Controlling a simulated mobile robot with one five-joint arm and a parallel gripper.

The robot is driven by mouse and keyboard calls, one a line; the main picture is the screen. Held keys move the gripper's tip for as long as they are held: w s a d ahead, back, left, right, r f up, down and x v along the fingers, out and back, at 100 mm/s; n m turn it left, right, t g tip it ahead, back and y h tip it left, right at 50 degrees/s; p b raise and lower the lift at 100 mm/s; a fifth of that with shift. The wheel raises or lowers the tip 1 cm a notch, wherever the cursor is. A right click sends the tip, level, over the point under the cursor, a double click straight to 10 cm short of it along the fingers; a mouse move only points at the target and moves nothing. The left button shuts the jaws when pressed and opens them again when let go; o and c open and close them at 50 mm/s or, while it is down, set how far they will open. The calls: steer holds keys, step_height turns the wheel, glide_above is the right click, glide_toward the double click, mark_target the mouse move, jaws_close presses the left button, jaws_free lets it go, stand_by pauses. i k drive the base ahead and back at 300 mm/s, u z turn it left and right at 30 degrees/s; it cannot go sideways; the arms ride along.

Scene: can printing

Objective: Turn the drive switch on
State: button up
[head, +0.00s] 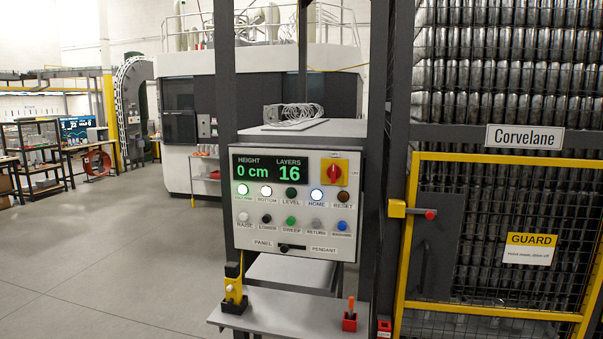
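A white control panel (245,245) stands upright at the centre of the head view, fixed to dark posts. A red rotary knob on a yellow plate (334,172) is at its upper right; its small labels are too small to read, so I cannot confirm it is the drive switch or tell its position. A dark display (270,170) beside it reads height 0 cm and layers 16 in green. Below are two rows of round buttons, several lit. A black slider (292,247) sits between the words Panel and Pendant. My gripper is not in view.
A shelf (285,308) below the panel carries a yellow and black device (235,290) and an orange lever on a red base (349,315). A yellow-framed mesh gate (500,158) with a guard sign (530,248) is at right. Open floor (110,255) lies left.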

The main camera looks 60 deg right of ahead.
mark_target(334, 172)
steer(key=z, duration=0.25)
steer(key=i, duration=1.6)
steer(key=z, duration=0.9)
steer(key=k, duration=0.85)
steer(key=z, duration=0.2)
steer(key=i, duration=0.95)
steer(key=u, duration=0.1)
